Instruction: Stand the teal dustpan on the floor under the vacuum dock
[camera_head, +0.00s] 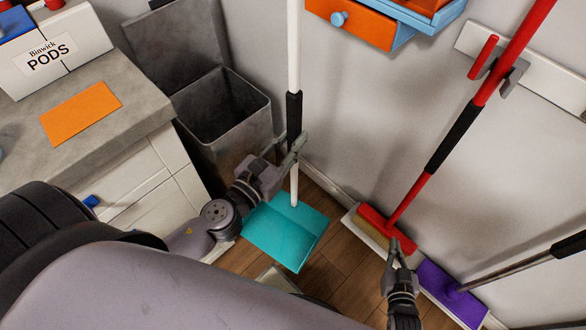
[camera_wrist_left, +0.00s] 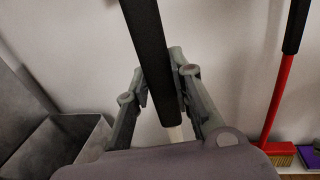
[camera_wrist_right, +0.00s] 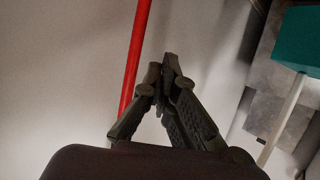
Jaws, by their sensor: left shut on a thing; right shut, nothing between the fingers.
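The teal dustpan (camera_head: 285,235) has a flat pan and a long white pole with a black grip (camera_head: 293,115). My left gripper (camera_head: 295,150) is shut on the pole, just below the black grip in the head view; the left wrist view shows the grip (camera_wrist_left: 155,60) between its fingers. The pan is low over the wooden floor; I cannot tell whether it touches. The dustpan (camera_wrist_right: 298,40) also shows in the right wrist view. My right gripper (camera_head: 398,248) is shut and empty, in front of the red broom's head. I cannot identify the vacuum dock in these views.
A grey open bin (camera_head: 225,115) stands left of the pole, beside the counter (camera_head: 90,110). The red broom (camera_head: 420,180) leans in a white wall rail (camera_head: 535,75); a purple mop head (camera_head: 450,290) lies right of it. Bare wood floor (camera_head: 350,265) shows between dustpan and broom.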

